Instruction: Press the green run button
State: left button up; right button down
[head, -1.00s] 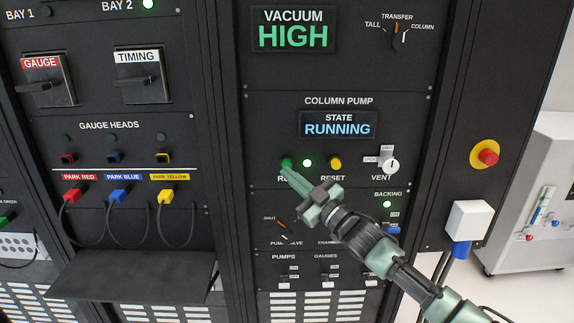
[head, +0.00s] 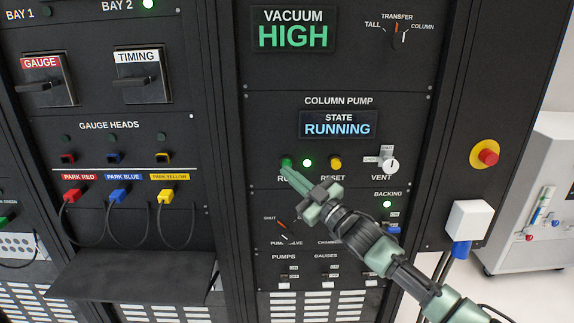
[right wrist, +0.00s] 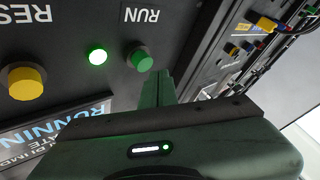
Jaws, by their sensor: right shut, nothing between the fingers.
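The green run button (head: 287,162) sits on the column pump panel, left of a lit green lamp (head: 307,162). The state display (head: 338,127) above reads RUNNING. My right gripper (head: 284,170) is shut and empty, its tips just below the run button in the head view and covering part of the RUN label. In the right wrist view the button (right wrist: 140,58) shows whole, with the gripper fingers (right wrist: 157,85) close beside it; I cannot tell whether they touch. My left gripper is not in view.
A yellow reset button (head: 335,163) and a white vent knob (head: 391,166) are to the right. A red emergency button (head: 488,157) on a yellow base is further right. A dark shelf (head: 130,275) juts out at lower left.

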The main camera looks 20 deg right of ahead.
jog(key=shift+w, duration=0.3)
jog(key=shift+w+d, duration=0.25)
jog(key=shift+w, duration=0.3)
dwell(0.6)
jog(key=shift+s+a+p, duration=0.15)
jog(key=shift+s, duration=0.4)
jog(key=shift+s+a+p, duration=0.15)
jog(key=shift+s, duration=0.35)
jog(key=s+a+p, duration=0.1)
jog(key=s+p, duration=0.2)
jog(key=s, duration=0.2)
jog(key=shift+s+a, duration=0.35)
jog(key=shift+s, duration=0.05)
jog(key=shift+w+f, duration=0.1)
jog(key=shift+f, duration=0.05)
